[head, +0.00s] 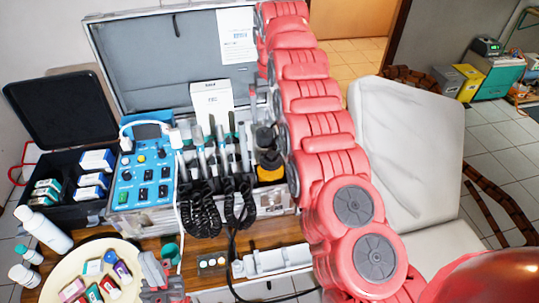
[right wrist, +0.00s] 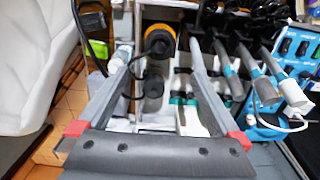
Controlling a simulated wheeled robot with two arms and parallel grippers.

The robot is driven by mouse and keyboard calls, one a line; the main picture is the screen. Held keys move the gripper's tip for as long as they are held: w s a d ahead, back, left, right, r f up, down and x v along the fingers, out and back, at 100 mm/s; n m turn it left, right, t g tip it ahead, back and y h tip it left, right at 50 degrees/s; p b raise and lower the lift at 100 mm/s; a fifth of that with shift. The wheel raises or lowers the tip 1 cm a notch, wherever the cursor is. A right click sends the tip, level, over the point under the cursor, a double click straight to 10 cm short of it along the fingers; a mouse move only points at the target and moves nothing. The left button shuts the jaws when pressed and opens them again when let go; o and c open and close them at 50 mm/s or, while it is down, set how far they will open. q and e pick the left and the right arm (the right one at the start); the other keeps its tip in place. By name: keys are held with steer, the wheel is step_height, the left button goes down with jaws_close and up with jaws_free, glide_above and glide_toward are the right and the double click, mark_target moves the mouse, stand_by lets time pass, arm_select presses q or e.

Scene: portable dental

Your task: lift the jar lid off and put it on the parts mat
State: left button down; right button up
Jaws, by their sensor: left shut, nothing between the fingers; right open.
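A dark jar-like container with a yellow-orange band (head: 270,172) stands at the right end of the case, partly behind my right arm. In the right wrist view, a dark round top with an orange rim (right wrist: 160,42) appears beyond the fingers; I cannot tell for sure that it is the jar lid. My right gripper (right wrist: 160,70) is open, its two grey fingers spread, with nothing held. In the head view the red right arm hides much of this area. My left gripper (head: 158,270) is shut and empty at the lower left, beside the round tray. I cannot identify the parts mat with certainty.
A blue control unit (head: 142,175) and several corded handpieces (head: 215,155) crowd the case. A round cream tray (head: 72,262) with small coloured boxes is at lower left. A white tray (head: 272,262) and a small dark block (head: 212,262) lie on the wooden table. A white chair (head: 405,150) stands right.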

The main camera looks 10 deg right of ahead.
steer(key=p, duration=0.4)
glide_toward(271, 154)
step_height(271, 154, down, 5)
steer(key=shift+s+f, duration=0.15)
steer(key=shift+f+p, duration=0.35)
steer(key=shift+f, duration=0.05)
steer(key=shift+f+p, duration=0.55)
steer(key=shift+f, duration=0.3)
steer(key=shift+s+f, duration=0.1)
steer(key=shift+f, duration=1.25)
steer(key=c, duration=1)
